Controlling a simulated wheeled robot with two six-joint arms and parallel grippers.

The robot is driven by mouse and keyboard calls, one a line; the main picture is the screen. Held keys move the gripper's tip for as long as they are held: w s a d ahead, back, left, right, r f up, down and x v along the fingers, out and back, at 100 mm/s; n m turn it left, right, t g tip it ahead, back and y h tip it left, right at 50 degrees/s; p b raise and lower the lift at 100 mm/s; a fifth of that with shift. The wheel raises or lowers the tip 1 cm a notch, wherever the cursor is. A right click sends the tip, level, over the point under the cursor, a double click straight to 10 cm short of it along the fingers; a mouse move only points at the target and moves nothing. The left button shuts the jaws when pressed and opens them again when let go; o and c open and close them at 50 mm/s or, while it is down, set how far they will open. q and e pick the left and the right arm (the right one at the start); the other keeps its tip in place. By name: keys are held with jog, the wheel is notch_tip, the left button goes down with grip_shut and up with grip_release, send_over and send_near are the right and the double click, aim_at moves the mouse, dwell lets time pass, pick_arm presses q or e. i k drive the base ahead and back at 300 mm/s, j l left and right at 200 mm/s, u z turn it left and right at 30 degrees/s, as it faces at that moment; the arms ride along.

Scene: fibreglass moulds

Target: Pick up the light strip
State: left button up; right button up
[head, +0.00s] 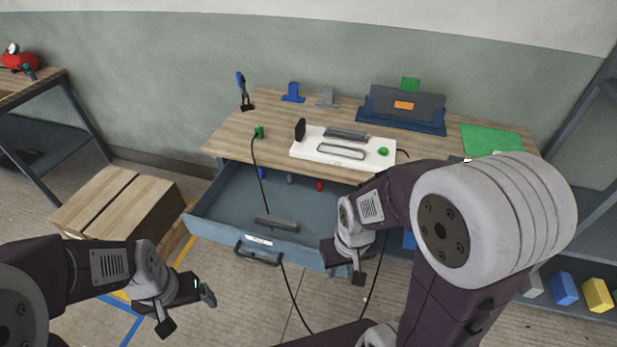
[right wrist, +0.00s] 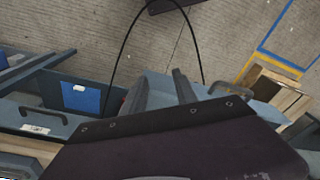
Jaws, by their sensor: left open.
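No light strip can be identified for certain. A dark grey bar (head: 277,222) lies near the front of the open drawer (head: 220,208), with a thin black cable running down to it. A similar grey bar (head: 346,134) sits on the white board (head: 309,143) on the bench, behind a bar-shaped outline. My left gripper (head: 187,312) is open and empty, low at the left in front of the drawer. My right gripper (head: 343,263) is at the drawer's front right corner, partly hidden by its wrist; the right wrist view shows its fingers (right wrist: 160,88) apart with nothing between them.
A green plug (head: 259,132) with the cable stands on the bench (head: 230,140). Small coloured items show at the drawer's back. A wooden crate (head: 120,205) stands on the floor at left. The black cable hangs to the floor in front of the drawer.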

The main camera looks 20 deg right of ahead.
aim_at(275, 222)
jog(key=i+j+z, duration=0.35)
jog(key=j, duration=0.3)
jog(key=i+j+z, duration=0.35)
jog(key=j, duration=0.35)
jog(key=i+j+z, duration=0.2)
jog(key=j, duration=0.2)
jog(key=j+z, duration=0.15)
jog(key=j, duration=0.25)
jog(key=i+j+z, duration=0.2)
jog(key=j, duration=0.25)
jog(key=k+l, duration=0.05)
